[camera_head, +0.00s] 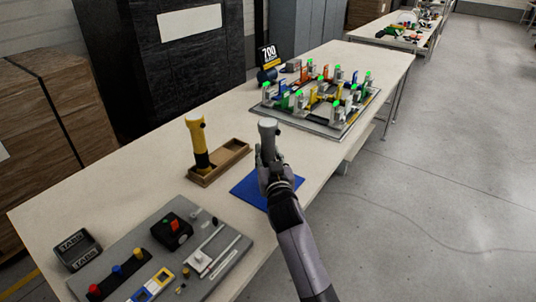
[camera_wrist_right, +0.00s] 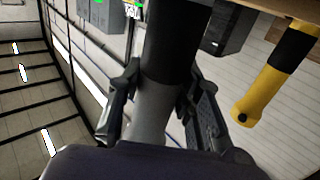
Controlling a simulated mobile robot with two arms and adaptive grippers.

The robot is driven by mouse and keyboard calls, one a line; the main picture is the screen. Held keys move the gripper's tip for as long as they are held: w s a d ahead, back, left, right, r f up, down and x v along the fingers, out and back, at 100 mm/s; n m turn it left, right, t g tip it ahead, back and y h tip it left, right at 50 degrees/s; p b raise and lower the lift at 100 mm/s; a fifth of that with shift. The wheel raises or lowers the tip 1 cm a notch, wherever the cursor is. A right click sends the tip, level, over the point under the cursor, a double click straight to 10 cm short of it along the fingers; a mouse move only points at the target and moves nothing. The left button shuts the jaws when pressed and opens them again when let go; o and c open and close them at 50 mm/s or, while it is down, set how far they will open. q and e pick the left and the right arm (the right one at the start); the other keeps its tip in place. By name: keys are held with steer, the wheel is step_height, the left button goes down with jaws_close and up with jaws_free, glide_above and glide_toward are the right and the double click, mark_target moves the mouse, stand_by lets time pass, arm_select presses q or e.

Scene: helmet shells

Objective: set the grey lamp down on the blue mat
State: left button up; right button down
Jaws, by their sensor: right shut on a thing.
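The grey lamp (camera_head: 268,130) is upright in my right gripper (camera_head: 268,165), above or at the far part of the blue mat (camera_head: 250,188). I cannot tell whether its base touches the mat, as the gripper and arm hide its lower part. In the right wrist view the lamp (camera_wrist_right: 152,118) shows as a grey and black cylinder between the two fingers of the right gripper (camera_wrist_right: 150,100), which are shut on it. My left gripper is not in view.
A yellow and black lamp (camera_head: 196,140) stands in a wooden tray (camera_head: 236,152) left of the mat. A board with several green-topped fixtures (camera_head: 340,130) lies behind. A grey panel with buttons and switches (camera_head: 135,258) and a small black box (camera_head: 77,250) are nearer.

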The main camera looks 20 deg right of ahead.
steer(key=shift+f+b, duration=0.4)
steer(key=c, duration=1.1)
jaws_free()
steer(key=shift+o, duration=0.2)
